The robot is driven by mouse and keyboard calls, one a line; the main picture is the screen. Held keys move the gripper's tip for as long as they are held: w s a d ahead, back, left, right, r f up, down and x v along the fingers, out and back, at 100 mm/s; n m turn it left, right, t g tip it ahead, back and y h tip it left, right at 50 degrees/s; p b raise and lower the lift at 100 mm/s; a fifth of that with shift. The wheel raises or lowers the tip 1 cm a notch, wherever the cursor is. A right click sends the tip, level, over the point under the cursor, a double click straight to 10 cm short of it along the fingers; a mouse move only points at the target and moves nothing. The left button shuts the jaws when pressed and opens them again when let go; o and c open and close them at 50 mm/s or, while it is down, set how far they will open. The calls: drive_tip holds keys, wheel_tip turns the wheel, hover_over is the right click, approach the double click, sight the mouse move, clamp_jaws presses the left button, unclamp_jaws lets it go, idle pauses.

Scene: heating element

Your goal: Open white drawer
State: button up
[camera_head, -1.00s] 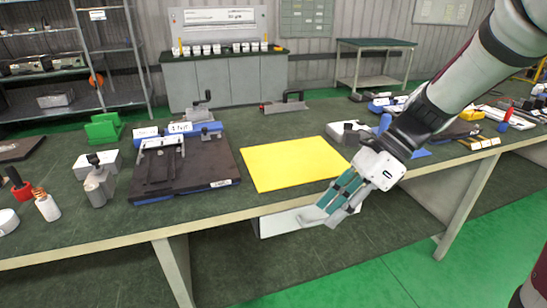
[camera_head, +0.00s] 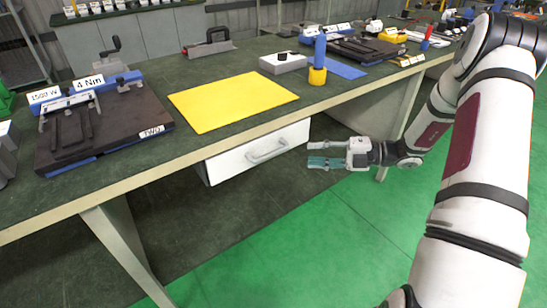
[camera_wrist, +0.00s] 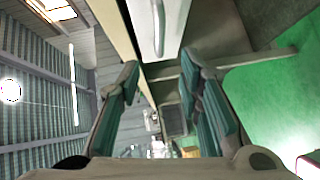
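The white drawer (camera_head: 233,163) hangs under the front edge of the workbench, below the yellow sheet. It has a grey bar handle (camera_head: 268,151) on its front, and looks shut or nearly so. My gripper (camera_head: 312,154) is to the right of the handle, apart from it, pointing left. In the wrist view its two teal-padded fingers (camera_wrist: 168,78) are spread with nothing between them. The drawer front (camera_wrist: 172,14) and its handle (camera_wrist: 158,30) show at the top of that view, beyond the fingertips.
The green-topped workbench (camera_head: 235,62) carries a yellow sheet (camera_head: 230,101), a dark fixture plate (camera_head: 105,125) and a yellow-and-blue tool (camera_head: 318,62). Bench legs (camera_head: 125,245) stand below. The green floor (camera_head: 290,240) in front is clear.

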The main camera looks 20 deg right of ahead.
sight(275, 154)
drive_tip(key=b+x, duration=0.2)
drive_tip(key=x, duration=1.1)
drive_tip(key=shift+a, duration=0.1)
drive_tip(key=shift+c, duration=0.3)
clamp_jaws()
